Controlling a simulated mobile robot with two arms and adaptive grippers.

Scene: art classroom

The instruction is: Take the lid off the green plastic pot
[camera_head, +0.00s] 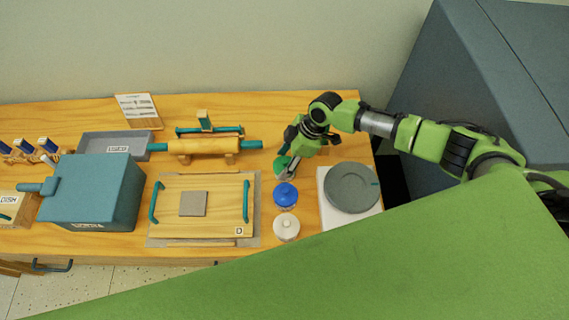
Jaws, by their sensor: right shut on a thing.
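The green plastic pot (281,174) stands at the back of a short row of pots on the wooden table. Its green top is partly hidden by my right gripper (290,160). My right gripper reaches down over the pot from the right and is shut on its lid; I cannot tell whether the lid is apart from the pot. A blue-lidded pot (285,195) stands just in front of it. A white-lidded pot (286,228) stands in front of the blue one. My left gripper is not in view.
A grey turntable (351,187) on a white base stands right of the pots. A wooden board (225,187) with teal handles lies to their left. A rolling pin (201,146) lies behind the board. A teal box (90,192) stands at the left. My green body covers the lower right.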

